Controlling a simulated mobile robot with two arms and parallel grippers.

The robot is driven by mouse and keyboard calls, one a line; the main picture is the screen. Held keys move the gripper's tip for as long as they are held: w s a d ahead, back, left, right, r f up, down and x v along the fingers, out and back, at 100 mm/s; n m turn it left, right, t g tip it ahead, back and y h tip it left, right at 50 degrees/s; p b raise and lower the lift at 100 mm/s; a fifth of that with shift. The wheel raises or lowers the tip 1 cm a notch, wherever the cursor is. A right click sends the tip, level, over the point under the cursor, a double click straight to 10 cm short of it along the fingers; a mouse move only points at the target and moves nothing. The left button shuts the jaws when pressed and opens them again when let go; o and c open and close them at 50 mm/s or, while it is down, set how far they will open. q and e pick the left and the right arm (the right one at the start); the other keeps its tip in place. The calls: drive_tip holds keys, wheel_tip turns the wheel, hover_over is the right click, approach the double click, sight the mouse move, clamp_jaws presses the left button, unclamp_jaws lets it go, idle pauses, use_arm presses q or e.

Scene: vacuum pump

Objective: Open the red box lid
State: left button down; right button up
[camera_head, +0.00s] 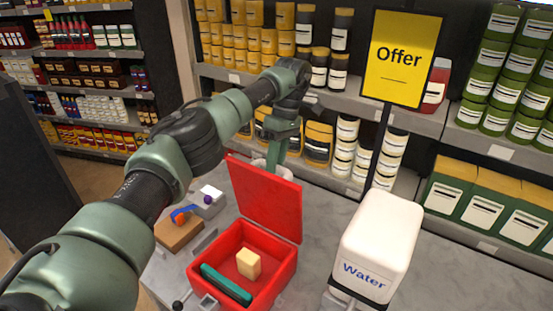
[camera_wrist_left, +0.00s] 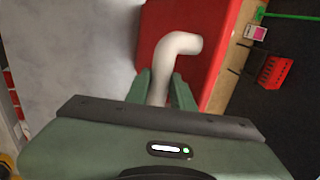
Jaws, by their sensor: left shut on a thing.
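The red box (camera_head: 275,270) stands on the grey counter with its lid (camera_head: 265,200) raised steeply at the back. The inside is open to view and holds a beige block (camera_head: 248,263) and a long green piece (camera_head: 226,284). My left gripper (camera_head: 275,160) is behind the raised lid, its tips partly hidden there in the head view. In the left wrist view my left gripper (camera_wrist_left: 163,90) is shut on a white curved handle (camera_wrist_left: 178,45) that lies against the red lid (camera_wrist_left: 205,65). My right gripper is not in view.
A white water container (camera_head: 378,240) stands right of the box, near a yellow Offer sign (camera_head: 402,58). Left of the box are a brown block (camera_head: 178,234) and a small grey box (camera_head: 209,202). Stocked shelves line the back. Some counter between box and container is clear.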

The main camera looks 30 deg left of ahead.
use_arm(q)
drive_tip(key=shift+f, duration=0.4)
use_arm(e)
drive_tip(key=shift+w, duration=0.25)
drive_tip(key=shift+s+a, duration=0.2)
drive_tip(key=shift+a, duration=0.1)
use_arm(q)
drive_tip(key=c, duration=1.5)
unclamp_jaws()
drive_tip(key=shift+o, duration=1.3)
drive_tip(key=shift+w, duration=0.2)
drive_tip(key=shift+s+r, duration=0.1)
drive_tip(key=shift+r, duration=0.1)
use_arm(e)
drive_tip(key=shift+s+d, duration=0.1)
